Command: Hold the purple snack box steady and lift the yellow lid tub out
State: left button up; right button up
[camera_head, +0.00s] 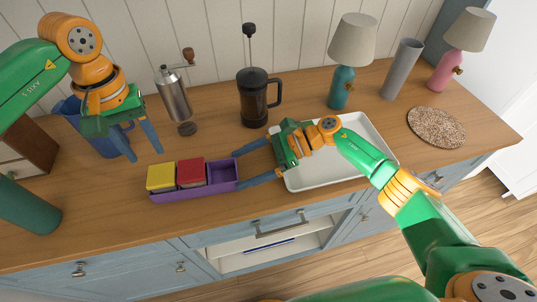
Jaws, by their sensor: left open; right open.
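The purple snack box (196,192) sits near the counter's front edge. The yellow lid tub (161,176) stands in its left compartment and a red lid tub (191,172) in the middle one. The right compartment is empty. My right gripper (240,170) is open, low at the box's right end, with its fingers on the far and near sides of that end; I cannot tell if they touch it. My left gripper (145,156) is open and empty, raised behind and left of the yellow lid tub, with its fingers pointing down.
A blue pitcher (72,112) is partly hidden behind my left gripper. A coffee grinder (175,97) and a French press (253,97) stand behind the box. A white tray (372,138) lies under my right arm. A green cylinder (28,205) stands at the left. Lamps stand at the back right.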

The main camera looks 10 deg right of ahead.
aim_at(233, 178)
jog(key=x, duration=0.3)
jog(key=shift+a+f, duration=0.1)
jog(key=shift+a, duration=0.2)
jog(key=c, duration=1.2)
jog(key=shift+o, duration=0.2)
